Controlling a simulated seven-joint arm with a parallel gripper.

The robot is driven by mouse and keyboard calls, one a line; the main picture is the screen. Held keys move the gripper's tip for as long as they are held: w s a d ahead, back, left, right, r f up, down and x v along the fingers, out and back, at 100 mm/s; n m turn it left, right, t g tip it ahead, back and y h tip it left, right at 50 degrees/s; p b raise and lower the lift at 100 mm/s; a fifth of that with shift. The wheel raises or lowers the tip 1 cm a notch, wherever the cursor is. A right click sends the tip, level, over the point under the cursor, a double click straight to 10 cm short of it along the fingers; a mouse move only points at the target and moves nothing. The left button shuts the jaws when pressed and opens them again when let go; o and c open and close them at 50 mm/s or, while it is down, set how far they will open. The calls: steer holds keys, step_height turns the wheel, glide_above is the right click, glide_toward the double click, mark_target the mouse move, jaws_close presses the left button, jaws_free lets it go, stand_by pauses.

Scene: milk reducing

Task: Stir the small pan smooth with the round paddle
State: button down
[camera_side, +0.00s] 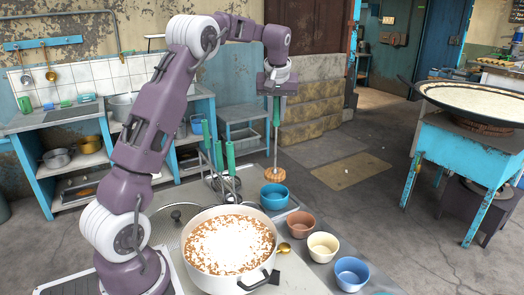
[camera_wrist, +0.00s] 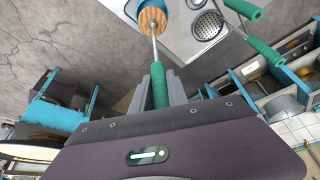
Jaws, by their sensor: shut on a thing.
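My gripper (camera_side: 277,92) is shut on the green handle of the round paddle (camera_side: 275,174), which hangs upright with its wooden disc downward. The disc appears above the teal bowl (camera_side: 273,199); I cannot tell the exact gap. In the wrist view, my gripper (camera_wrist: 160,92) holds the green handle, with the paddle's wooden disc (camera_wrist: 152,20) at the top. The small pan (camera_side: 190,262), white with dark handles, stands on the worktop to the left and nearer the camera. Its contents are white with brown patches, uneven on the surface.
Other green-handled tools (camera_side: 230,157) stand in a rack left of the paddle. A terracotta bowl (camera_side: 300,226), cream bowl (camera_side: 323,249) and blue bowl (camera_side: 352,276) line the right edge. A gold spoon (camera_side: 284,248) lies beside the pan. A large wok (camera_side: 470,112) stands far right.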

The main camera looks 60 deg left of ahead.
steer(key=s+d+r, duration=0.6)
steer(key=s+d, duration=0.3)
steer(key=s+d+r, duration=0.5)
steer(key=s+d, duration=1)
steer(key=s, duration=0.3)
step_height(320, 180, down, 8)
steer(key=shift+a+f, duration=0.15)
steer(key=shift+a, duration=0.05)
steer(key=shift+s, duration=0.1)
